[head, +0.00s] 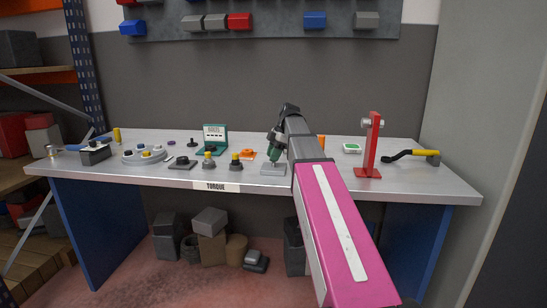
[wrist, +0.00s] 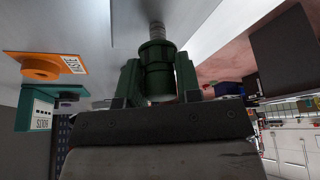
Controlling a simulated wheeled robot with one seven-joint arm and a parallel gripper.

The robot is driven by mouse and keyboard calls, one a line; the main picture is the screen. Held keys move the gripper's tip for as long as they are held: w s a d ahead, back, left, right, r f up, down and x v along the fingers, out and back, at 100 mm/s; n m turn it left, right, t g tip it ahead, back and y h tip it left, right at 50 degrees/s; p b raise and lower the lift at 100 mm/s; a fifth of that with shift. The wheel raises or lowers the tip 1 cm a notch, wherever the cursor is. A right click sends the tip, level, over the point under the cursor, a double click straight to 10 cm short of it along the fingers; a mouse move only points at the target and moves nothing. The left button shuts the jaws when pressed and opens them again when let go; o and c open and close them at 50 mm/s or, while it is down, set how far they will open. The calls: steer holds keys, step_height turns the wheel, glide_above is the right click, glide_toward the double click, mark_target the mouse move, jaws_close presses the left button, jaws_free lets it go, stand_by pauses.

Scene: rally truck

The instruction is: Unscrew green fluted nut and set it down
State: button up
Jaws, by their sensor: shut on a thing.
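The green fluted nut (wrist: 157,54) is between the two green fingers of my gripper (wrist: 158,68) in the wrist view, with a finger against each side. A grey threaded stud (wrist: 157,31) lines up with the nut and meets its end; how far it goes into the nut cannot be told. In the head view my gripper (head: 275,148) points down over a small grey base block (head: 271,169) near the front of the bench. There the nut is small and hard to tell from the fingers.
On the grey bench (head: 330,178) an orange holder (head: 248,154) and a green box with a label (head: 215,138) stand left of my gripper. Knobs on bases (head: 236,162) are nearer the front. A red stand (head: 372,150) and a yellow-handled tool (head: 424,153) are at right.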

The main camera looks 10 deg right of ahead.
steer(key=shift+r, duration=1.2)
steer(key=shift+s+a, duration=0.1)
